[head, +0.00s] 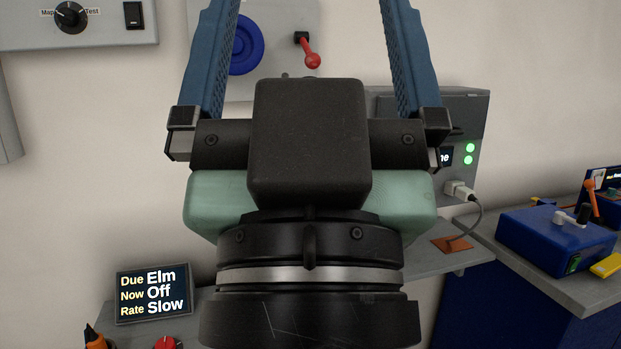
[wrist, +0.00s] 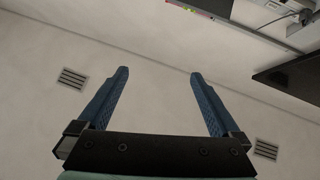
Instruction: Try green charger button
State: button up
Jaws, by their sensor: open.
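A grey wall box (head: 482,108) stands right of my gripper in the head view, partly hidden behind it. It has two lit green round spots (head: 469,154), one above the other, beside a small screen that is mostly covered. I cannot tell whether the spots are buttons or lamps. A plug with a grey cable (head: 459,190) sits at its lower front. My gripper (wrist: 159,73) points up with its blue fingers wide apart and nothing between them. It fills the middle of the head view, left of the green spots and apart from them.
A dark sign (head: 153,292) reads "Due Elm, Now Off, Rate Slow". A wall panel carries a blue wheel (head: 248,45) and a red lever (head: 311,58) behind my fingers. A blue box (head: 555,242) with a green switch (head: 574,264) stands on the right cart.

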notch_tip(320, 180, up, 12)
jog(key=p, duration=0.9)
jog(key=shift+f, duration=0.25)
